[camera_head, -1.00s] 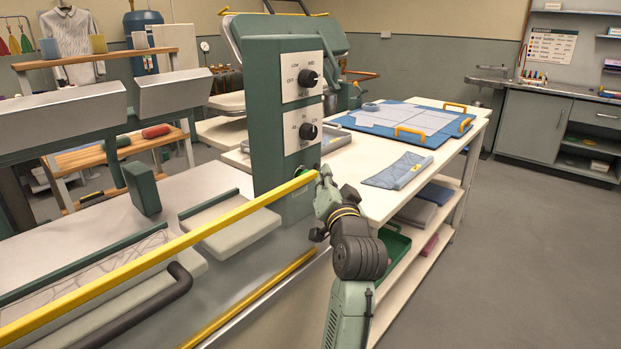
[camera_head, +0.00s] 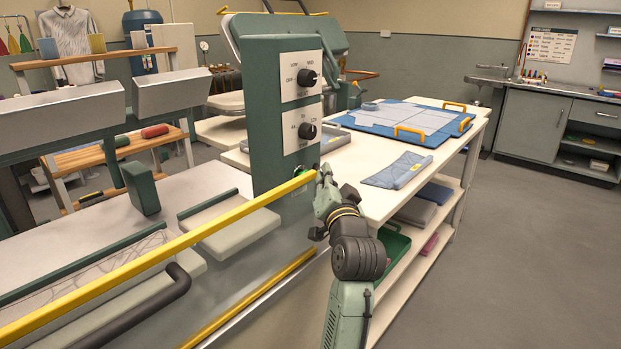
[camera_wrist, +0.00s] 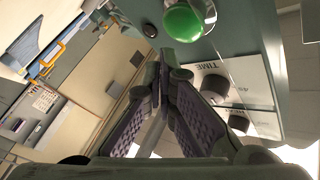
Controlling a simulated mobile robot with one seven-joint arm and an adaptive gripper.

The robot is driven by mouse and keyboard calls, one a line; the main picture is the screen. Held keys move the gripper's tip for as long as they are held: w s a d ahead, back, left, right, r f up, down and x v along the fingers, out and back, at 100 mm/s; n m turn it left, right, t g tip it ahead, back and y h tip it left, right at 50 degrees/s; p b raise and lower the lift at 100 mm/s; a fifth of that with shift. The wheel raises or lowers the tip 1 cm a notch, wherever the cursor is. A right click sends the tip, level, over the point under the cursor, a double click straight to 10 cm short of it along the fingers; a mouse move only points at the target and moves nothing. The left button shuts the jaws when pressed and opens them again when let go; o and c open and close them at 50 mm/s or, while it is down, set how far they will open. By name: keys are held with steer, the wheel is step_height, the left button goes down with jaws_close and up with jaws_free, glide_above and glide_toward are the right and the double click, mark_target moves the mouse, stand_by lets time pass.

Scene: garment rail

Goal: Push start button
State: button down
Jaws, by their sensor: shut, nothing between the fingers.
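The green start button (camera_wrist: 183,22) is round and domed, on the green control panel, at the top of the wrist view. In the head view only a green sliver of it (camera_head: 299,171) shows, mostly hidden behind the yellow bar. My gripper (camera_head: 324,172) is shut and empty beside the panel's lower right edge, close to the button. In the wrist view the shut fingertips (camera_wrist: 162,55) lie just below the button in the picture. I cannot tell whether they touch it. The control panel (camera_head: 262,110) stands upright with two black knobs above the button.
A yellow bar (camera_head: 180,245) runs across the front of the press, ending near my gripper. A white table (camera_head: 375,200) with a blue board (camera_head: 440,118) and folded cloth (camera_head: 397,170) stands to the right. The floor at far right is clear.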

steer(key=a, duration=0.1)
steer(key=a+f, duration=0.1)
steer(key=a+y, duration=0.1)
steer(key=shift+f+n+g, duration=0.25)
steer(key=shift+n+g, duration=0.15)
steer(key=shift+d, duration=0.1)
steer(key=shift+s+d, duration=0.75)
steer(key=shift+d, duration=0.2)
steer(key=shift+s+d, duration=0.75)
steer(key=shift+d, duration=0.15)
steer(key=shift+d, duration=0.1)
